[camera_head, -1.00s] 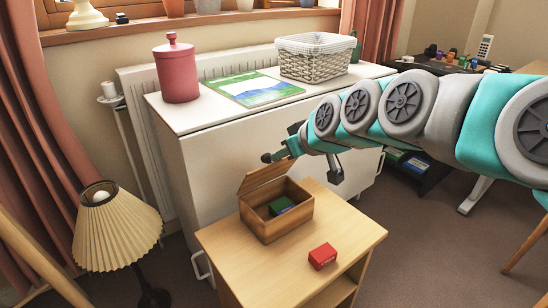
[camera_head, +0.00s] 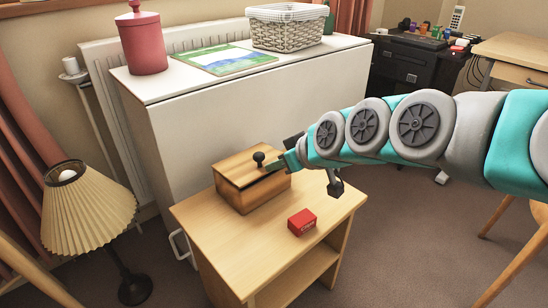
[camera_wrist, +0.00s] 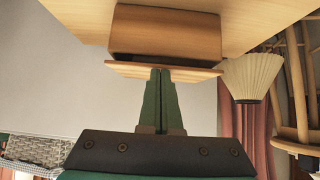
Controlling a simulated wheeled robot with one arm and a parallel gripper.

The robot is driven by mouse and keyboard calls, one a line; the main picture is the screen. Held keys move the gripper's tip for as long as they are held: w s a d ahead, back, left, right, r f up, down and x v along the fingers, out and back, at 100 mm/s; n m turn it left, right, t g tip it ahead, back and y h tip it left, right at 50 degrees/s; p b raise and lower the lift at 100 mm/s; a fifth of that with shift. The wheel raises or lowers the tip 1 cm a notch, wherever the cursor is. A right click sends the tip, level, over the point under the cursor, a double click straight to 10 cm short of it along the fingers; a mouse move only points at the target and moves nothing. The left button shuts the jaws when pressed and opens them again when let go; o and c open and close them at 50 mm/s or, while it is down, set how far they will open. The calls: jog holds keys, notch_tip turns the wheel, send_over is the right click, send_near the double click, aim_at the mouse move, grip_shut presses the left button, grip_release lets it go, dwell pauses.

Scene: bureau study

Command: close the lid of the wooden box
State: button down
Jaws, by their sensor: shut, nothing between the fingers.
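The wooden box (camera_head: 262,193) stands at the back of the small wooden table. The inside is hidden. My gripper (camera_head: 270,166) is shut and empty, with its green fingertips at the lid's right part, at or just above its surface. In the wrist view, the paired fingers (camera_wrist: 164,82) reach the lid's edge (camera_wrist: 140,70), with the box (camera_wrist: 165,35) beyond it. Contact is not clear.
A red block (camera_head: 301,222) lies on the small table (camera_head: 262,250), right of the box. A white cabinet (camera_head: 200,125) stands close behind. A pleated lamp (camera_head: 88,210) stands at left. The table's front is clear.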

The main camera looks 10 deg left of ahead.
jog(key=shift+s+d+f, duration=0.1)
jog(key=shift+d+f, duration=0.05)
jog(key=shift+f, duration=0.55)
jog(key=shift+f, duration=0.1)
